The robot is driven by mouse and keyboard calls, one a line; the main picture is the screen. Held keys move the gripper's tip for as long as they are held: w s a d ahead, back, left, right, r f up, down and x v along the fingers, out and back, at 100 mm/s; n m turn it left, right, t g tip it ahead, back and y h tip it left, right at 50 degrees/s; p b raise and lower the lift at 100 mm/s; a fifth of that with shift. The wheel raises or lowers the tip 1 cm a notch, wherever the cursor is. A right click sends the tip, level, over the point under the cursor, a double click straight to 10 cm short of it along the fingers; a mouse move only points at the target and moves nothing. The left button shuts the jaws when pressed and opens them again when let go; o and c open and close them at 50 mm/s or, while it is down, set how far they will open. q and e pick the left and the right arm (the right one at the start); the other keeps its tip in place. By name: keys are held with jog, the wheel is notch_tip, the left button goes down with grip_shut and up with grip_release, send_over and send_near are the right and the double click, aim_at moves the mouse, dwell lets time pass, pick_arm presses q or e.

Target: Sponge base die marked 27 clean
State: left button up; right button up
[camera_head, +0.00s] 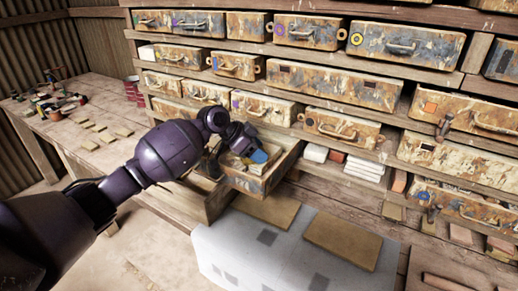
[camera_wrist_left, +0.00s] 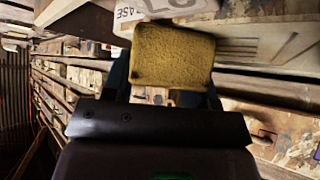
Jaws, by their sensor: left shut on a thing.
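My left gripper (camera_head: 258,157) reaches over an open wooden drawer (camera_head: 272,178) below the die racks. In the left wrist view, the gripper (camera_wrist_left: 168,82) is shut on a yellow sponge (camera_wrist_left: 172,57), one finger on each side of it. A pale surface with a white label (camera_wrist_left: 150,9) reading "BASE" and a partly cut-off number that looks like 27 shows right behind the sponge. I cannot tell whether the sponge touches it. In the head view, a pale die (camera_head: 233,165) lies in the drawer, partly hidden by my gripper. My right gripper is out of view.
Shelves of worn metal die cases (camera_head: 330,84) fill the back. White blocks (camera_head: 363,168) sit on a low shelf right of the drawer. A grey-white block with brown boards (camera_head: 345,238) stands in front. A cluttered wooden bench (camera_head: 75,110) is at the left.

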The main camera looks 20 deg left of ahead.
pick_arm(q)
jog(key=shift+s+f, duration=0.1)
jog(key=shift+s, duration=0.2)
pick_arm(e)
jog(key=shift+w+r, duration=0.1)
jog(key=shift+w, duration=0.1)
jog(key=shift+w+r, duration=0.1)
